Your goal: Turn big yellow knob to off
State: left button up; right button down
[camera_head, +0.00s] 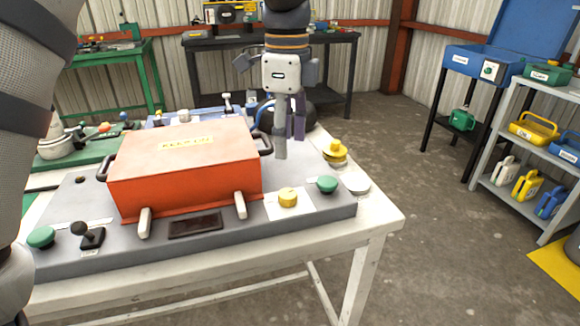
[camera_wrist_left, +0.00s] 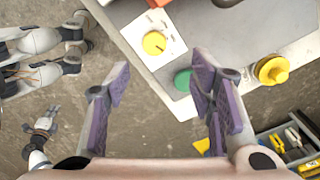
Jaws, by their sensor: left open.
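A yellow knob (camera_head: 287,198) sits on a white card at the front right of the grey panel (camera_head: 325,205); it also shows in the left wrist view (camera_wrist_left: 154,43), with a dark line on its face. A second, stepped yellow knob (camera_head: 336,151) stands at the panel's right edge, and in the wrist view (camera_wrist_left: 272,71). My left gripper (camera_head: 289,142) points down above the panel, behind the front knob and left of the edge knob. It is open, empty and apart from both. A part that may be my right gripper (camera_wrist_left: 42,125) is too small to read.
A green button (camera_head: 327,184) sits between the two yellow knobs. A large orange box (camera_head: 185,170) with dark handles is left of my gripper. Another green button (camera_head: 41,237) and a black lever (camera_head: 88,235) are at the front left.

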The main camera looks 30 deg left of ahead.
aim_at(287, 193)
pick_arm(q)
jog(key=f, duration=0.7)
jog(key=s+f, duration=0.1)
jog(key=f, duration=0.3)
jog(key=shift+d, duration=0.3)
jog(key=shift+r, duration=0.1)
jog(key=c, duration=1.2)
